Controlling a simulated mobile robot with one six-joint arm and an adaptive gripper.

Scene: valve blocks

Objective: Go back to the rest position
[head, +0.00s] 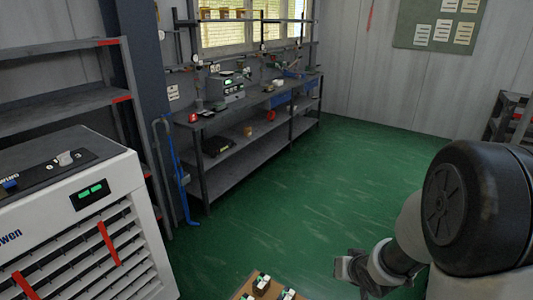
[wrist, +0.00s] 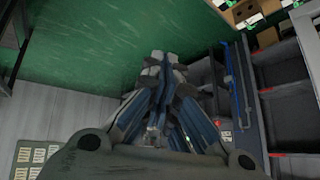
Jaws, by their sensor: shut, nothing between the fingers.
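My gripper (head: 350,270) shows at the bottom right of the head view, at the end of my arm, held above the green floor. It points to the left and is clear of the bench and shelves. In the wrist view my gripper (wrist: 162,62) fills the middle, its two fingers together with nothing between them. Several small blocks with green and white tops (head: 263,283) lie in a tan box at the bottom edge of the head view, apart from my gripper. The box is partly cut off.
A long workbench (head: 250,103) with instruments runs along the wall. A blue bar (head: 176,165) leans near its end. The green floor (head: 330,190) between is open.

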